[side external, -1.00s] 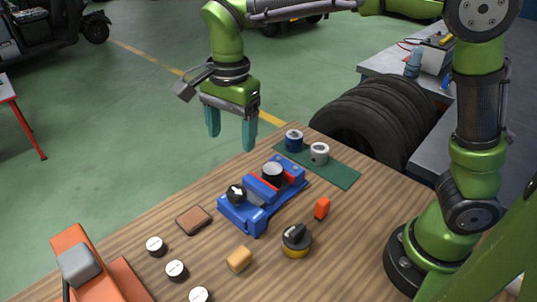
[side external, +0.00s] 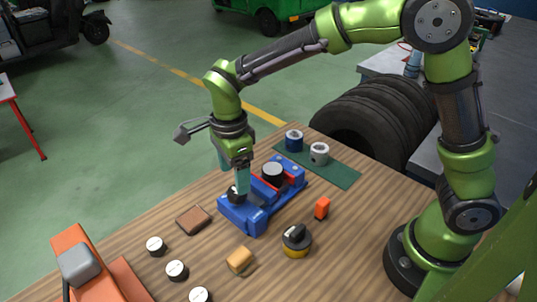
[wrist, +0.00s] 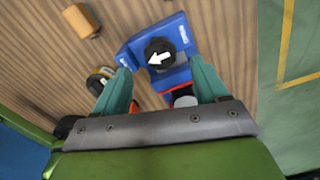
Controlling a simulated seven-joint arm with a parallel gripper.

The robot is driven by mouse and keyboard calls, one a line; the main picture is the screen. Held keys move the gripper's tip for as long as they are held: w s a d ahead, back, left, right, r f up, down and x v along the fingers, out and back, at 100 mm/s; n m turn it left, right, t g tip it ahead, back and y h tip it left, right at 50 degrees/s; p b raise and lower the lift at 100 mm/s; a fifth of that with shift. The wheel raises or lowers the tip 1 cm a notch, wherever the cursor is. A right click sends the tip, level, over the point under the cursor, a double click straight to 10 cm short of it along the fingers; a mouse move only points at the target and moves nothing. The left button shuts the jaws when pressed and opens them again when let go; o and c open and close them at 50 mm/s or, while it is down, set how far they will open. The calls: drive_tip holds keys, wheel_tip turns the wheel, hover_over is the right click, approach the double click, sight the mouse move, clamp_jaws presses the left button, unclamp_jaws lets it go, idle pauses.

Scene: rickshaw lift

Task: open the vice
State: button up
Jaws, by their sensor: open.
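The blue vice (side external: 262,207) sits on the wooden bench, with red parts and a black cylinder (side external: 273,171) between its jaws. Its black knob with a white arrow is at the near-left end, partly hidden by a finger in the side view; it shows clearly in the wrist view as the knob (wrist: 159,53). The arrow points left there. My gripper (side external: 232,178) is open, pointing down over the knob end of the vice. In the wrist view its teal fingertips (wrist: 157,72) lie either side of the knob's lower part.
A brown pad (side external: 193,220) lies left. A green mat (side external: 335,170) holds two cylindrical parts behind. Several white-topped knobs are at the front.

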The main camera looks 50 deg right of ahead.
sight(237, 197)
drive_tip(key=shift+f, duration=2.3)
drive_tip(key=c, duration=1.1)
drive_tip(key=shift+o, duration=0.2)
